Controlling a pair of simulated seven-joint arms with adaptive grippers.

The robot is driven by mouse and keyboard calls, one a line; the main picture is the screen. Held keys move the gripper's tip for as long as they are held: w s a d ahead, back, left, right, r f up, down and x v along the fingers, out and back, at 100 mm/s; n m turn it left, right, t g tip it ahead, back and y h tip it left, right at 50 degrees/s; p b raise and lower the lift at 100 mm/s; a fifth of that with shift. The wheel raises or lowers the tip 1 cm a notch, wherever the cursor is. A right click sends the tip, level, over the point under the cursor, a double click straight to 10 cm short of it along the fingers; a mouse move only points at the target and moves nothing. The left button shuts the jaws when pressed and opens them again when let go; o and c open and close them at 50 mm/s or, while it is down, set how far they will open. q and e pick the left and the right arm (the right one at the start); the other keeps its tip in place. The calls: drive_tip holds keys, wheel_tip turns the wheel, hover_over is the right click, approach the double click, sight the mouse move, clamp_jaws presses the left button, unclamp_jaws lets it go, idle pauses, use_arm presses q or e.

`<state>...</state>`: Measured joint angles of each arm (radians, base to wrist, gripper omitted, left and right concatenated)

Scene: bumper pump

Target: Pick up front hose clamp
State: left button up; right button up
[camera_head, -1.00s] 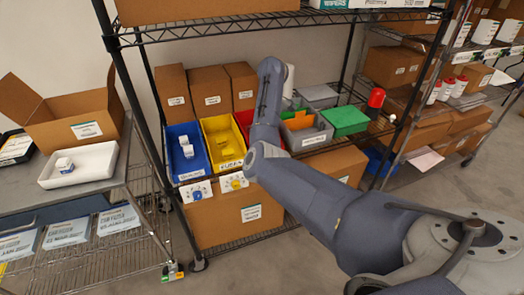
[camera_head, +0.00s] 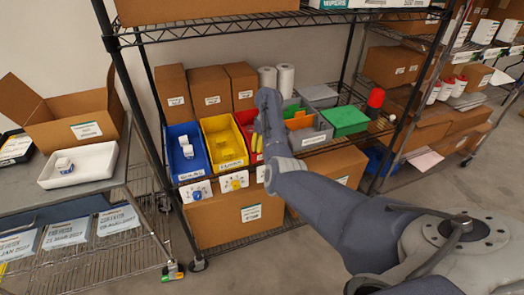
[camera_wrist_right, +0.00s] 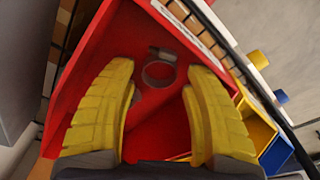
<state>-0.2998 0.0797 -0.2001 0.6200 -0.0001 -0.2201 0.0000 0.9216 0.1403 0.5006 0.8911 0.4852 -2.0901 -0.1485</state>
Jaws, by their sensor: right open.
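A silvery hose clamp (camera_wrist_right: 163,54), a ring with a screw housing, lies on the floor of the red bin (camera_wrist_right: 105,45) in the right wrist view. Another small shiny part shows near the left finger, partly hidden. My right gripper (camera_wrist_right: 160,80) is open, its yellow fingers on either side of the clamp in that view and apart from it. In the head view the yellow fingertips of my right gripper (camera_head: 257,143) are at the red bin (camera_head: 243,121), and my arm hides part of the bin. The clamp cannot be made out there. My left gripper is not in view.
A yellow bin (camera_head: 224,142) and a blue bin (camera_head: 187,153) stand left of the red bin. A grey divided bin (camera_head: 312,136) and a green box (camera_head: 345,121) stand to its right. Cardboard boxes stand behind, and a wire shelf (camera_head: 220,22) hangs above.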

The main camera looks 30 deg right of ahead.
drive_tip(key=shift+w+f, duration=0.1)
drive_tip(key=shift+f, duration=0.9)
drive_tip(key=c, duration=0.9)
